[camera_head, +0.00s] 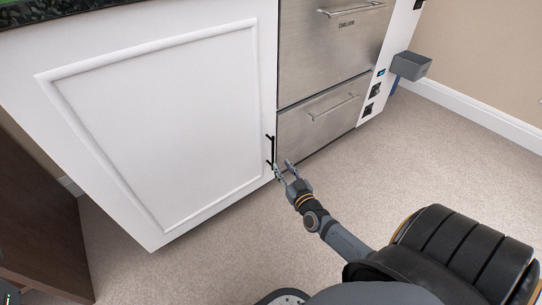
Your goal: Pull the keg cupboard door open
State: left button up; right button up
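The white keg cupboard door (160,125) has a raised frame moulding and fills the left half of the head view. It looks shut, about in line with the drawer fronts to its right. Its thin black upright handle (272,150) is near the door's right edge. My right gripper (282,166) is at the lower end of this handle, with its two fingers apart. One finger overlaps the handle's lower end in the picture; whether it touches cannot be told. No grip on the handle shows. My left gripper is not in view.
Steel chiller drawers (325,50) with bar handles stand right of the door. A grey bin-like box (411,66) sticks out beyond them. A dark brown wooden panel (40,225) stands at the left. A black padded seat (450,250) is at lower right. Carpet (215,255) before the door is clear.

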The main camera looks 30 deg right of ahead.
aim_at(273, 152)
jog(key=w+b, duration=0.1)
jog(key=w, duration=0.2)
jog(key=w+d+b, duration=0.1)
jog(key=w, duration=0.2)
jog(key=w+b, duration=0.1)
jog(key=w, duration=0.2)
jog(key=shift+d+f, duration=0.1)
jog(key=shift+d, duration=0.05)
grip_shut()
jog(key=shift+s, duration=0.1)
